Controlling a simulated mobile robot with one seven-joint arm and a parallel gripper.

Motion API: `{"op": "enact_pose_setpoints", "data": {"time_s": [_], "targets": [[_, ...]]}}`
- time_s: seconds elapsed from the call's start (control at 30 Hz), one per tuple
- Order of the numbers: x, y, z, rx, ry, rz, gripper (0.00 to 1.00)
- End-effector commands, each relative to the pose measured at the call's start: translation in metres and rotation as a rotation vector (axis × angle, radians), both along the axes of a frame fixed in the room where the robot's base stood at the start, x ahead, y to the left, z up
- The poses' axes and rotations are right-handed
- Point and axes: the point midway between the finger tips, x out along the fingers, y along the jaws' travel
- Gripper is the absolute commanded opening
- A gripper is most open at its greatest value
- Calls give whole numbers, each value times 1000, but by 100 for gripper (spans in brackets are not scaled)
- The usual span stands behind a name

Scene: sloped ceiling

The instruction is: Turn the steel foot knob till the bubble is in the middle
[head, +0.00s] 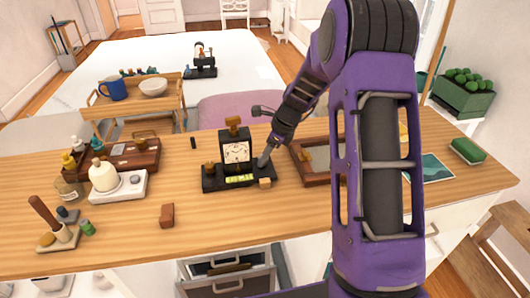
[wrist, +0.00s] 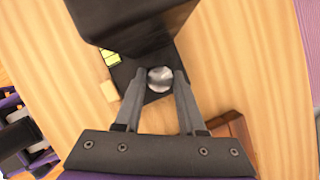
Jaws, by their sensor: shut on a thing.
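The black instrument (head: 222,147) with a white clock-like dial stands upright on the wooden table. A yellow-green bubble vial (head: 240,179) lies along the front of its base; the bubble's exact place is too small to tell. Part of the vial (wrist: 112,57) also shows in the wrist view. The round steel foot knob (wrist: 160,80) sits on the base's corner. My gripper (wrist: 160,74) has one finger on each side of the knob and is shut on it. In the head view my gripper (head: 264,160) reaches the right end of the base, hiding the knob.
A brown framed tray (head: 312,181) lies close right of the instrument. A small wooden block (head: 265,183) sits at its front right corner. A red-brown block (head: 167,215) and a white stand with a bottle (head: 132,187) are at left. Table is clear in front.

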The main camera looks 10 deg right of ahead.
Motion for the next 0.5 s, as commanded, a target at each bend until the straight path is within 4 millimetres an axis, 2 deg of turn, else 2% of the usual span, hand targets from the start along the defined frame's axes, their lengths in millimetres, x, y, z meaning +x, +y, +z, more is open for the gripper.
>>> {"op": "enact_pose_setpoints", "data": {"time_s": [0.3, 0.33, 0.4, 0.5], "targets": [[0, 0, 0, 0, -1, 9, 0], [0, 0, 0, 0, -1, 9, 45], [0, 0, 0, 0, -1, 9, 52], [0, 0, 0, 0, 0, 9, 52]]}}
